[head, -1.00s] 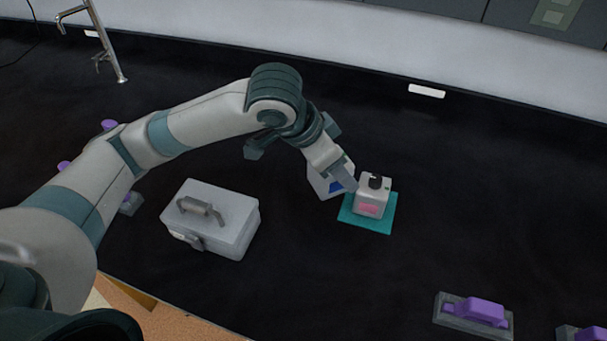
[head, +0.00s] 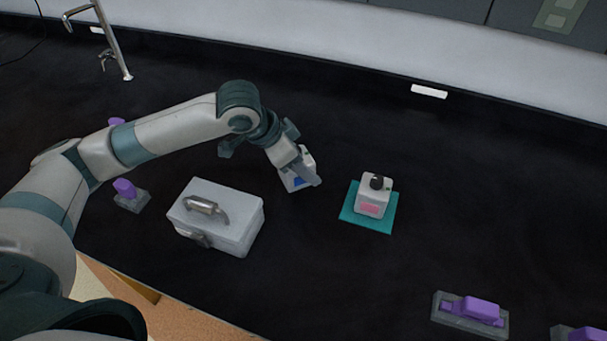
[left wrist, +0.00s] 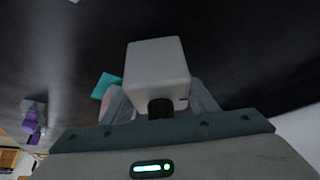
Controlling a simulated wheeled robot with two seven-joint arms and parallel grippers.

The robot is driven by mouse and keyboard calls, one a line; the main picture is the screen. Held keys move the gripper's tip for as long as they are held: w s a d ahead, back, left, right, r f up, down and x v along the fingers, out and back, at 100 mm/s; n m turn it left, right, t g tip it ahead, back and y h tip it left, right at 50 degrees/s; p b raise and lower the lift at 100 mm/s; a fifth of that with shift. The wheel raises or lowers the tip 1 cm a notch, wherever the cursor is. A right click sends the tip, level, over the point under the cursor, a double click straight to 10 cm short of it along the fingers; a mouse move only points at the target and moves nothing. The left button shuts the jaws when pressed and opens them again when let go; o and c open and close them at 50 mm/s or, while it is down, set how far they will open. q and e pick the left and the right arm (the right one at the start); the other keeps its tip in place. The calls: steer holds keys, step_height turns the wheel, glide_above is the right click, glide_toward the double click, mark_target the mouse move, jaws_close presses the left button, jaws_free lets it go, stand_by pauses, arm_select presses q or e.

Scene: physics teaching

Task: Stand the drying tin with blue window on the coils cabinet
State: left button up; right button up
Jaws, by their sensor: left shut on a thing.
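The drying tin with blue window (head: 298,183) is a small white box, held by my left gripper (head: 307,178) between the cabinet and the teal mat. The tin also fills the middle of the left wrist view (left wrist: 156,66), with a dark knob at its near end. The gripper is shut on it and partly covers it in the head view. A pale grey case with a metal handle on its lid (head: 236,236), possibly the coils cabinet, stands on the bench left of the tin. My right gripper is not in view.
A similar white tin with a pink window (head: 369,205) stands on a teal mat (head: 352,214). Purple-topped grey devices stand at front right (head: 473,314) and left (head: 130,196). A metal tap (head: 112,45) rises at back left.

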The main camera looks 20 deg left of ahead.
arm_select(q)
steer(key=shift+f+p, duration=0.55)
steer(key=shift+f, duration=1.4)
steer(key=shift+f, duration=0.1)
steer(key=o, duration=1.5)
steer(key=shift+c, duration=0.2)
steer(key=shift+s+a+r, duration=0.2)
steer(key=shift+a+r, duration=0.05)
steer(key=shift+r, duration=0.3)
steer(key=b+v, duration=0.1)
steer(key=v, duration=1)
steer(key=shift+b, duration=0.4)
